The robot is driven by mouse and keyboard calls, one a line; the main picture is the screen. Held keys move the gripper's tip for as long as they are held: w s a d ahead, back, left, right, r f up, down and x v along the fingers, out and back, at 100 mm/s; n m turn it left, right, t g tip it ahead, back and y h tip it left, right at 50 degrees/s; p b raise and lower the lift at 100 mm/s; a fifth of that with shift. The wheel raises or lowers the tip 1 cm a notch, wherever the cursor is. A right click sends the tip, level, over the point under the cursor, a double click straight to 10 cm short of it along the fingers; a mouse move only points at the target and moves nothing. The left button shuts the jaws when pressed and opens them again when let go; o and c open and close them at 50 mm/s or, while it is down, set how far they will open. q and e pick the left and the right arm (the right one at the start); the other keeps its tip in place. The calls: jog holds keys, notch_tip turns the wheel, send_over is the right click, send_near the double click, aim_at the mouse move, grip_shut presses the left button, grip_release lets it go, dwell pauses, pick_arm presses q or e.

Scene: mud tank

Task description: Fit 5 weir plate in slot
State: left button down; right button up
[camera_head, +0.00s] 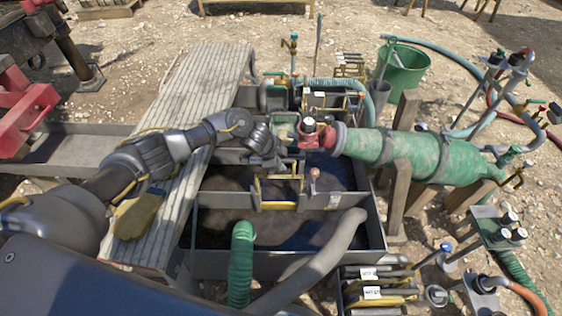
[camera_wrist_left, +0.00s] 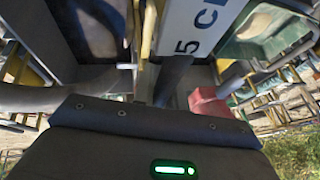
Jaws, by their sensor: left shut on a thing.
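My left gripper (camera_head: 272,158) reaches over the middle of the mud tank (camera_head: 286,264) from the left. In the left wrist view the gripper (camera_wrist_left: 157,78) is shut on the weir plate with the white "5 C…" label (camera_wrist_left: 196,28); the rest of the lettering is cut off. A yellow edge (camera_wrist_left: 149,28) runs beside the label. In the head view the held plate is mostly hidden by the gripper. A yellow-framed plate (camera_head: 259,192) stands at a cross wall just below the gripper. Whether the held plate touches a slot cannot be told. My right gripper is out of view.
A red valve (camera_head: 309,138) on a green cylinder (camera_head: 428,156) lies close right of the gripper. A green hose (camera_head: 240,262) and grey pipe (camera_head: 318,262) enter the front compartment. A rack of plates (camera_head: 372,290) stands front right. A plank walkway (camera_head: 194,98) lies left.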

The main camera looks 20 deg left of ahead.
pick_arm(q)
jog(key=shift+f, duration=0.2)
dwell(0.4)
jog(key=shift+s+a+f+b, duration=0.1)
jog(key=shift+a+f+b, duration=0.15)
jog(key=shift+f+b, duration=0.55)
jog(key=shift+w+a+f+b, duration=0.1)
jog(key=shift+a+f+b, duration=0.2)
jog(key=shift+f+b, duration=0.5)
jog(key=shift+s+a+f+b, duration=0.1)
jog(key=shift+a+f+b, duration=0.25)
jog(key=shift+f, duration=0.75)
jog(key=c, duration=1.3)
grip_release()
jog(key=shift+d, duration=0.15)
jog(key=shift+c, duration=0.2)
jog(key=shift+r, duration=0.2)
jog(key=p+v, duration=0.9)
jog(key=shift+d+r+p, duration=0.25)
jog(key=shift+r+p, duration=0.15)
jog(key=shift+r, duration=0.2)
